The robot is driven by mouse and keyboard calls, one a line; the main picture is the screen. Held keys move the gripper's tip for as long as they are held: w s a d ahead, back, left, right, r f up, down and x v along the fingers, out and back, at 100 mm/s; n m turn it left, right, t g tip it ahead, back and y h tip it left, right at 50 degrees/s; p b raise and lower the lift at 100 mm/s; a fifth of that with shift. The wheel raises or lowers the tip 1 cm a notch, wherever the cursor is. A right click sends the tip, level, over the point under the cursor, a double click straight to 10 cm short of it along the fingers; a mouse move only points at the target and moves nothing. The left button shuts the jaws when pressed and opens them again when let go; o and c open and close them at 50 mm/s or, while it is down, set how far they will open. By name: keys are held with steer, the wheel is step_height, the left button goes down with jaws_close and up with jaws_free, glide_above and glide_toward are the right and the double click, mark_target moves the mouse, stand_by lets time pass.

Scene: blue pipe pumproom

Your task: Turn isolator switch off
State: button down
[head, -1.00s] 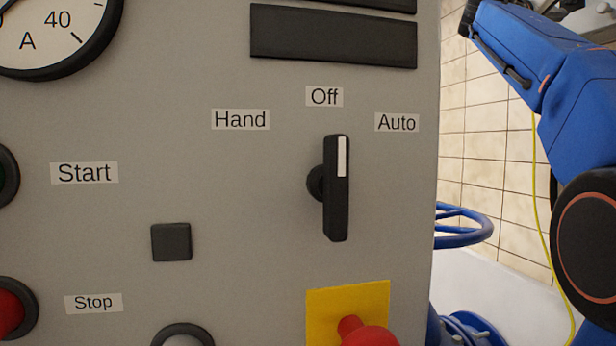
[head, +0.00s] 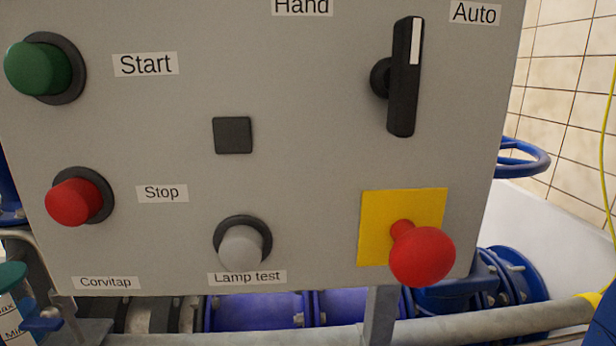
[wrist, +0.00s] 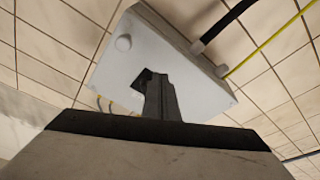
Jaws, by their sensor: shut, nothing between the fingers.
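My gripper (wrist: 160,92) shows in the wrist view as narrow dark fingers, shut and empty. They point up toward a pale box (wrist: 204,95) on a tiled wall, with a black and a yellow cable at its right side. A dark shape meets the fingertips in the picture; I cannot tell whether it belongs to the box or whether they touch. No isolator label is readable on this box. In the head view, a black rotary switch (head: 404,80) sits on a grey panel (head: 300,130). Its white-marked handle is nearly upright, between the Hand and Auto labels.
The panel also carries a green Start button (head: 38,68), a red Stop button (head: 73,202), a lamp test button (head: 241,247) and a red mushroom button (head: 422,256). Blue pipework (head: 260,312) and a grey rail lie below. A blue handwheel (head: 524,158) stands right.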

steer(key=shift+r, duration=0.45)
stand_by(0.6)
steer(key=shift+s+r, duration=0.1)
steer(key=shift+s, duration=0.2)
stand_by(0.6)
steer(key=shift+s+r, duration=0.15)
steer(key=shift+s, duration=0.15)
steer(key=shift+s+d+r, duration=0.1)
steer(key=shift+s+r, duration=0.3)
steer(key=shift+s, duration=0.05)
stand_by(0.3)
steer(key=shift+s, duration=0.15)
steer(key=shift+s+f, duration=0.15)
steer(key=shift+f, duration=0.15)
steer(key=a, duration=0.6)
steer(key=shift+s, duration=0.2)
